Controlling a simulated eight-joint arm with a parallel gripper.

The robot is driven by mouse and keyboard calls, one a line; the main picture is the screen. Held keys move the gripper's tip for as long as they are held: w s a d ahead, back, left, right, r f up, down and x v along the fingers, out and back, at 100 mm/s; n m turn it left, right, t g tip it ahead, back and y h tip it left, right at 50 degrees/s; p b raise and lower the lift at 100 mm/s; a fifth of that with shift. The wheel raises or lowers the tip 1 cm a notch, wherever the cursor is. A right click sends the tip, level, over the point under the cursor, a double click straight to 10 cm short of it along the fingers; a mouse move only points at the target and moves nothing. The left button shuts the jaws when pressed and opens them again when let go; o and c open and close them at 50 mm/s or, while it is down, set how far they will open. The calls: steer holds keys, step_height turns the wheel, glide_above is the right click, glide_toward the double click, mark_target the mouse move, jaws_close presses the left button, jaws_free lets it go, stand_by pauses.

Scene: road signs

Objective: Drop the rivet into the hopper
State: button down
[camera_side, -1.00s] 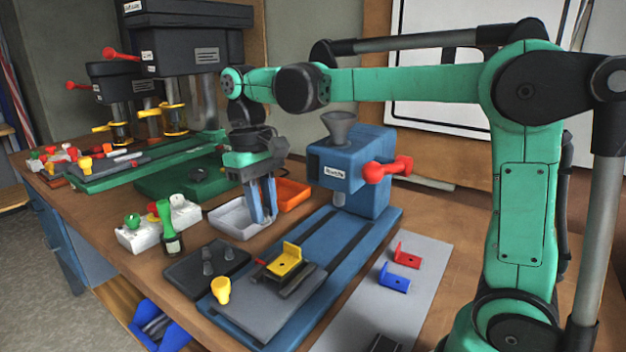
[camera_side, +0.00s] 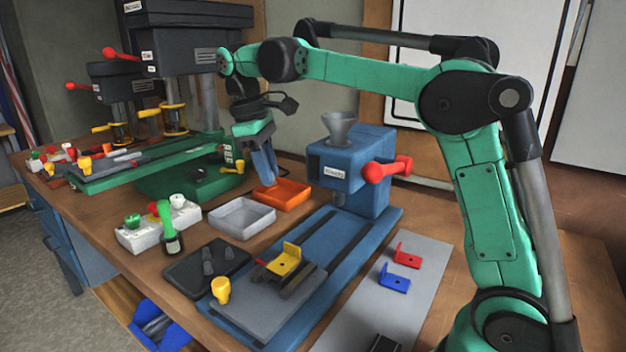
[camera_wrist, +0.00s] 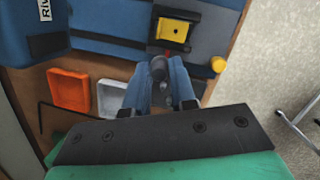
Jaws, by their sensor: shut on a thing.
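My gripper (camera_side: 267,182) hangs in front of the orange tray in the side view, left of the blue riveting machine (camera_side: 350,175). In the wrist view my gripper (camera_wrist: 156,82) is shut on a grey rivet (camera_wrist: 158,67), which shows between the blue fingertips. The rivet cannot be made out in the side view. The hopper (camera_side: 339,127) is a grey funnel on top of the blue machine. It stands to the right of my gripper, with its mouth higher than the fingertips. The hopper is not in the wrist view.
Below are an orange tray (camera_side: 284,195) and a grey tray (camera_side: 242,219), both apparently empty. A black mat (camera_side: 185,278) holds grey rivets. A red knob (camera_side: 373,172) sticks out from the machine. Drill presses stand at the left.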

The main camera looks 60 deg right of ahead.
steer(key=shift+s+d+r+n+t+h, duration=0.7)
steer(key=shift+d+r+n, duration=0.85)
steer(key=shift+d+n, duration=1.05)
steer(key=shift+s+d+r+n+t+h, duration=0.35)
steer(key=shift+d+r+n+t, duration=0.55)
steer(key=shift+d+r+n, duration=1.55)
steer(key=shift+s+d+r+n+t+h, duration=0.7)
steer(key=shift+d+n, duration=1.05)
steer(key=shift+d, duration=1.85)
steer(key=shift+w+f+y, duration=0.1)
steer(key=shift+y, duration=0.15)
steer(key=c, duration=0.6)
jaws_free()
steer(key=shift+c, duration=0.2)
steer(key=shift+v, duration=2.85)
